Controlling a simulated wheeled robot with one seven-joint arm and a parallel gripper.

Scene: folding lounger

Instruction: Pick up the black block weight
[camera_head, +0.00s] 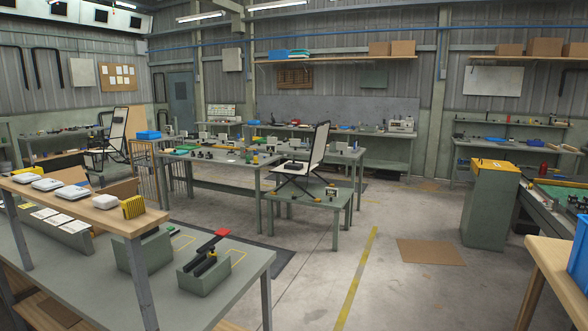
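My gripper is not in view.
The near left bench (120,290) has a raised wooden shelf (90,200) with white devices. A grey-green cabinet (489,205) and a wooden table (556,262) with a blue bin (579,255) stand right. Open floor with a yellow line (355,275) lies between.

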